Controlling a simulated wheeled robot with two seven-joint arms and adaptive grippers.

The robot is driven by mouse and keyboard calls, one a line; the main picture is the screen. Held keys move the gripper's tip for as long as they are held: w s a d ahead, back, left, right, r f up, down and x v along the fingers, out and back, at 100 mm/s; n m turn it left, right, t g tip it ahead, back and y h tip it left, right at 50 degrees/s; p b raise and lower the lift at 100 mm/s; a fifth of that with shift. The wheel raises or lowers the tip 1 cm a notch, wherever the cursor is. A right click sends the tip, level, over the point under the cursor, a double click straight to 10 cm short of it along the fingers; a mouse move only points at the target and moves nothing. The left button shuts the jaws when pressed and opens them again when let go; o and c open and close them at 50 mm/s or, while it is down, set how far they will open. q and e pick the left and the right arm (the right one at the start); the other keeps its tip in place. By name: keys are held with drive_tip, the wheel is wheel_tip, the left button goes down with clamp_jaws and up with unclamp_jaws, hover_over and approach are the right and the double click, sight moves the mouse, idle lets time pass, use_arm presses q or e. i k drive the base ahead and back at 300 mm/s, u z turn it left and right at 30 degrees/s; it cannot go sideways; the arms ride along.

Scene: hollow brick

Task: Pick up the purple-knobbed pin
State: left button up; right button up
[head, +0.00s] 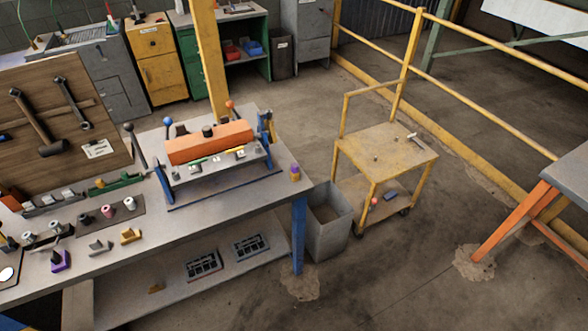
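A small upright piece with a purple top and an orange-yellow lower part (295,173) stands near the right end of the grey workbench (225,200). It looks the most like the purple-knobbed pin, but it is too small to be sure. A second purple item, a purple block with a dark part on it (61,262), sits at the front left of the bench. Neither of my grippers shows in the head view, and nothing is seen touching either purple item.
A fixture with an orange roller (209,142) and ball-topped levers stands mid-bench, left of the upright piece. A grey bin (329,225) and a yellow cart (385,150) stand right of the bench. Several small parts crowd the bench's left. Open floor lies at the lower right.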

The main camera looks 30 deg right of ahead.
sight(295, 167)
drive_tip(key=z, duration=2.2)
drive_tip(key=i, duration=1.4)
drive_tip(key=u, duration=3.25)
